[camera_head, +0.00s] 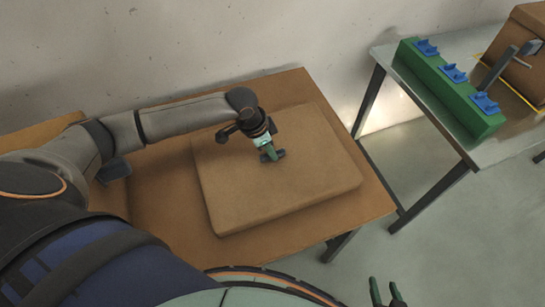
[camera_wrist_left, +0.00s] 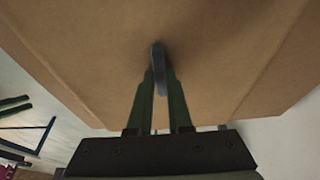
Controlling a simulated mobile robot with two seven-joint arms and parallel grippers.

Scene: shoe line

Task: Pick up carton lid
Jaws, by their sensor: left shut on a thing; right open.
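The carton lid (camera_head: 315,185) is a flat brown cardboard piece over the wooden table in the head view. It fills most of the left wrist view (camera_wrist_left: 80,50). My left gripper (camera_head: 272,155) is above the lid's upper middle. Its fingers (camera_wrist_left: 160,85) are shut on a small grey upright grip on the lid's face. I cannot tell whether the lid rests on the table or is slightly raised. My right gripper (camera_head: 387,292) is open and empty at the bottom edge of the head view, away from the lid.
The wooden table (camera_head: 290,248) stands against a grey wall. At the right, a second table (camera_head: 488,151) holds a green block (camera_head: 440,88) with blue clips and a brown carton (camera_head: 520,70). Open floor (camera_head: 430,235) lies between and in front of them.

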